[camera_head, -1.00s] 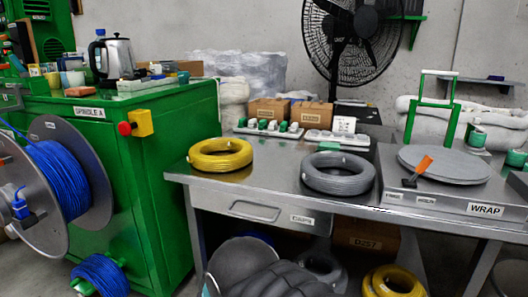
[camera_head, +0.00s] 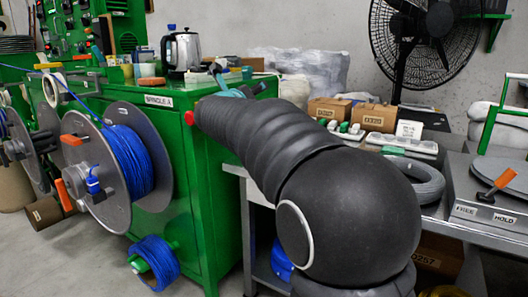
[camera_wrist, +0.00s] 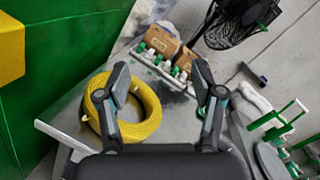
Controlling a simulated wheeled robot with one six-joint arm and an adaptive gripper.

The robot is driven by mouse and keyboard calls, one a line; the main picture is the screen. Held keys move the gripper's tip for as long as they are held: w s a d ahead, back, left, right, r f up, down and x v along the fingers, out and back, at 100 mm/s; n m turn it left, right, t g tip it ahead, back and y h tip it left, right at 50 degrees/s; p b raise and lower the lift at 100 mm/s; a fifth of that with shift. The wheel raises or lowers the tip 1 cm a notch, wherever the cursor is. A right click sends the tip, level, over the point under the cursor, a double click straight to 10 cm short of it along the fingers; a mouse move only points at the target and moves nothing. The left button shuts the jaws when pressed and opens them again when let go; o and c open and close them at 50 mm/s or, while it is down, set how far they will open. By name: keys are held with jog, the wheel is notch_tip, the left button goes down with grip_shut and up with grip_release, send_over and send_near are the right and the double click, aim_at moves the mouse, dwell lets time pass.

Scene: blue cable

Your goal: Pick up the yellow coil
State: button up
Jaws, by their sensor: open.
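The yellow coil (camera_wrist: 146,125) lies on the metal table in the wrist view. My gripper (camera_wrist: 161,70) is open, with its two fingers spread apart. The left finger crosses in front of the coil, and the coil's right side shows between the fingers. The right finger is well clear of it. Nothing is held, and I cannot tell how far the fingers are above the coil. In the head view my arm hides this coil.
A grey coil (camera_head: 420,184) lies on the table, right of my arm. Boxes (camera_wrist: 160,38) and a tray of green-and-white parts (camera_wrist: 161,66) stand behind the yellow coil. The green cabinet (camera_head: 185,165) stands left of the table. Another yellow coil (camera_head: 443,292) shows below the table.

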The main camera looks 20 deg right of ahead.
jog(key=d+f+m+g+h, duration=0.2)
jog(key=d+f+m+g, duration=0.1)
jog(key=f+m+g, duration=1.05)
jog(key=shift+m+t, duration=0.85)
jog(key=shift+t, duration=0.1)
jog(key=x, duration=0.4)
jog(key=f+x, duration=0.1)
jog(key=x, duration=0.4)
jog(key=f+x, duration=0.1)
jog(key=x, duration=0.4)
jog(key=shift+a+b, duration=0.25)
jog(key=shift+b, duration=0.15)
jog(key=shift+r, duration=0.1)
grip_shut()
